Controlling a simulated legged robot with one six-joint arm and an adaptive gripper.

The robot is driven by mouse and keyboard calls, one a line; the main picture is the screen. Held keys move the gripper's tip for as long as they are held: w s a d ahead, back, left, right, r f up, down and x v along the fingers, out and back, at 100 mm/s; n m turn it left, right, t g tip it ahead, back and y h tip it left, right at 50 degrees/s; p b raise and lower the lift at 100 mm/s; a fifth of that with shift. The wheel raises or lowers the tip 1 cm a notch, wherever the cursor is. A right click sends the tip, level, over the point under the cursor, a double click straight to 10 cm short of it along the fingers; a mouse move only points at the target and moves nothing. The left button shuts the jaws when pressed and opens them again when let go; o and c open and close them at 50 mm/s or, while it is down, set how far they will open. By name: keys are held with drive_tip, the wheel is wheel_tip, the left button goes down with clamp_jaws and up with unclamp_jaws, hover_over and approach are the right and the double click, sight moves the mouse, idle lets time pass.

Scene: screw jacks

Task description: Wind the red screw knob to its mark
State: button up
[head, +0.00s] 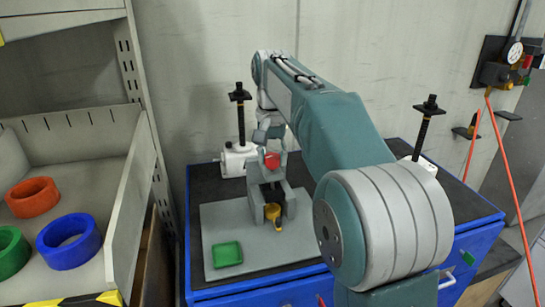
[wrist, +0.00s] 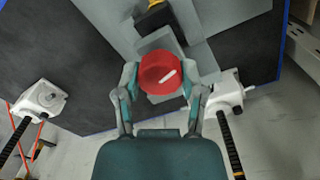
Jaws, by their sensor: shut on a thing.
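The red screw knob (head: 271,160) sits at the top of a grey fixture (head: 290,200) on the bench. In the wrist view the red knob (wrist: 152,82) is round, with a white line running slantwise on its top. My gripper (head: 268,143) comes down over the knob from above. In the wrist view my gripper (wrist: 160,82) has one finger on each side of the knob and is shut on it. A yellow part (head: 273,213) sits low on the front of the fixture and also shows in the wrist view (wrist: 153,14). I cannot make out a separate target mark.
White jacks with black threaded posts stand left (head: 239,120) and right (head: 428,125) of my arm. A green tray (head: 227,254) lies on the grey plate (head: 212,220). A shelf bin (head: 125,210) with coloured rings is at left; an orange hose (head: 512,180) hangs at right.

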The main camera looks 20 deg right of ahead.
drive_tip(key=n, duration=0.5)
drive_tip(key=shift+f+n, duration=0.2)
drive_tip(key=shift+n, duration=2.3)
drive_tip(key=o, duration=1.1)
drive_tip(key=shift+o, duration=0.2)
drive_tip(key=shift+r, duration=0.1)
